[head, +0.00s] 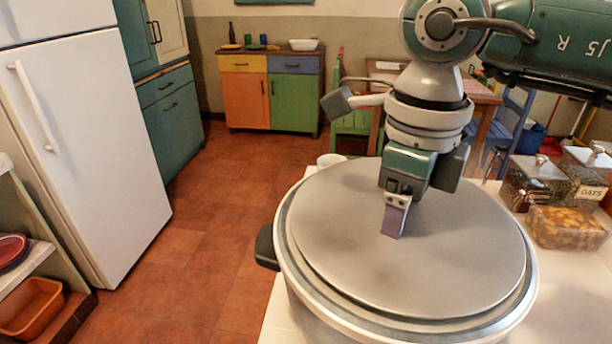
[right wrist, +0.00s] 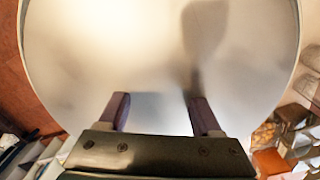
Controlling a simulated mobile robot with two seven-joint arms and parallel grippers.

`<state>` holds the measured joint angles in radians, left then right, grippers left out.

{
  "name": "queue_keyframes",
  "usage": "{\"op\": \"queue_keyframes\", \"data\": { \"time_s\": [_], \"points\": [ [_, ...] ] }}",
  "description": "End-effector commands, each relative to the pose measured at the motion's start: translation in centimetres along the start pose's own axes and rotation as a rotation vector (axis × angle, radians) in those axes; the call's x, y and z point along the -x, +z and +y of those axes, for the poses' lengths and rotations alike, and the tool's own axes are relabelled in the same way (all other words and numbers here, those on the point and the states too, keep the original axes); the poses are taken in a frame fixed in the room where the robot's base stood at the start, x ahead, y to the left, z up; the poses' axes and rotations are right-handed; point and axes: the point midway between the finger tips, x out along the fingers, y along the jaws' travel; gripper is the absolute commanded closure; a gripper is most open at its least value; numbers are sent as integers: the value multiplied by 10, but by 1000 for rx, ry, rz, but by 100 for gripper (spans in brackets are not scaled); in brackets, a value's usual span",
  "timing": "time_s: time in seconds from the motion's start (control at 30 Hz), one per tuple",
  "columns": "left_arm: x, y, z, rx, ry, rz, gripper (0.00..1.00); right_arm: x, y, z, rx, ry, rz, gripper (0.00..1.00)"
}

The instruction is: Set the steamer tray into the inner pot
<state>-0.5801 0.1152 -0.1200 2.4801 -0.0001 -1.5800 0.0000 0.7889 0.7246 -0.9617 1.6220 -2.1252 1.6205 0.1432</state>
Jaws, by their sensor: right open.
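A large round pale-metal pot (head: 283,222) with a dark side handle stands on the white counter at the front. A smooth grey round surface (head: 340,250) fills its mouth inside the rim; I cannot tell whether it is the steamer tray, a cover or the inner pot itself. No separate steamer tray shows clearly. My right gripper (head: 396,232) points down over this surface. In the right wrist view, its two purple-grey fingers (right wrist: 160,102) are apart with nothing between them, and the pale round surface (right wrist: 110,50) lies beyond. My left gripper is out of view.
Right of the pot stand glass canisters (head: 534,180), one labelled OATS, and a low container of orange-brown pieces (head: 565,228). A small white cup (head: 331,160) is behind the pot. A fridge (head: 95,140) stands left across open tiled floor.

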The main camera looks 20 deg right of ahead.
Motion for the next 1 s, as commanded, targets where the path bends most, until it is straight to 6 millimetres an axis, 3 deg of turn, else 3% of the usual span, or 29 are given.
{"op": "queue_keyframes", "data": {
  "time_s": [0.27,0.7,1.0],
  "points": [
    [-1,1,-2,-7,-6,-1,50,7,1,0,0,0,-2,35],
    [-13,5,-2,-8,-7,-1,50,86,1,0,0,-2,-3,35],
    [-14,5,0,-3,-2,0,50,100,0,0,0,0,0,35]
  ]
}}
